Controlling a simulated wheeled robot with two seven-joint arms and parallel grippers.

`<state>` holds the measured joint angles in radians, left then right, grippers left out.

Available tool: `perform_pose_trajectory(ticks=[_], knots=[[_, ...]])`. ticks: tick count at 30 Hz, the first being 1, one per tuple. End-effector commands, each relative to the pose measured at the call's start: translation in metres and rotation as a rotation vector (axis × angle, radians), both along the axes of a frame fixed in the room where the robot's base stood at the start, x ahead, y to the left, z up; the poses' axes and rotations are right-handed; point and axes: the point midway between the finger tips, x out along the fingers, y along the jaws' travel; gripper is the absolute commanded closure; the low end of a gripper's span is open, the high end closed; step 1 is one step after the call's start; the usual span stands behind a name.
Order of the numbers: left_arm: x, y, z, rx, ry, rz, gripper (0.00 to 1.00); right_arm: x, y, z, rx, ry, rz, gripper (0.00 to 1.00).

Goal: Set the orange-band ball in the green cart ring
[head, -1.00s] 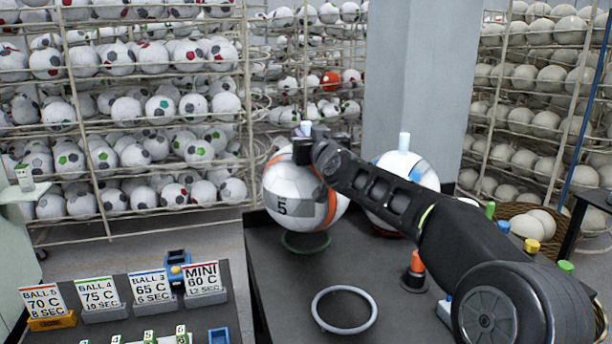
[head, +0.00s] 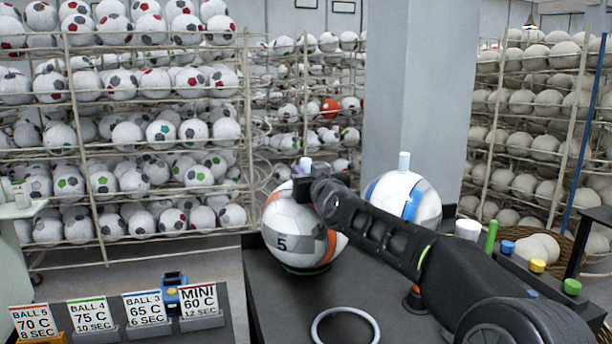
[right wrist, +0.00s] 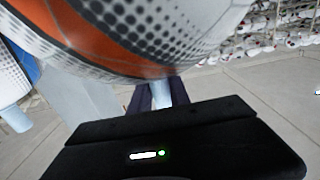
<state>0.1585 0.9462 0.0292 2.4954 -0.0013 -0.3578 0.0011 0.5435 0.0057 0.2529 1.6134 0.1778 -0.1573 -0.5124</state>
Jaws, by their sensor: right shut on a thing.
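The orange-band ball (head: 290,237), white with grey panels and a "5", sits at or just above the green cart ring (head: 302,270). Only the ring's front edge shows under it; I cannot tell whether the ball rests fully in it. My right gripper (head: 304,183) is at the top of the ball, shut on its pale stem (head: 306,163). In the right wrist view the ball (right wrist: 140,35) fills the top, and the stem (right wrist: 170,92) shows between the dark fingers. My left gripper is not in view.
A blue-striped ball (head: 425,203) with a pale stem stands right behind my right arm. An empty grey ring (head: 318,323) lies on the dark cart top (head: 275,300) in front. Temperature cards (head: 145,308) stand at the lower left. Ball racks (head: 120,130) fill the back.

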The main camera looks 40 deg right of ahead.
Motion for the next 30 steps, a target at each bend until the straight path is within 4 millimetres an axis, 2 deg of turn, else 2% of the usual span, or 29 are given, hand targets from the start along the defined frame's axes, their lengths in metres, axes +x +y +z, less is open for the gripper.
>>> perform_pose_trajectory(ticks=[4,5,12,20,24,30], knots=[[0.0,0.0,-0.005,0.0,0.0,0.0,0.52,0.0,0.0,-0.004,-0.001,-0.004,0.0,1.0],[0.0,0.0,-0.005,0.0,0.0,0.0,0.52,0.0,0.0,-0.006,0.0,0.0,0.0,0.77],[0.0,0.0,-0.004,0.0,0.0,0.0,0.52,0.0,0.0,-0.005,0.0,0.001,0.0,0.57],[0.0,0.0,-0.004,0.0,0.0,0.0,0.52,0.0,0.0,-0.004,0.0,0.001,0.0,0.55],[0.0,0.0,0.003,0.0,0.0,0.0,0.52,0.0,0.0,0.003,0.0,0.0,0.0,0.55],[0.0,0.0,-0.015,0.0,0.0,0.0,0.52,-0.025,0.009,-0.002,-0.003,-0.001,-0.001,0.55]])
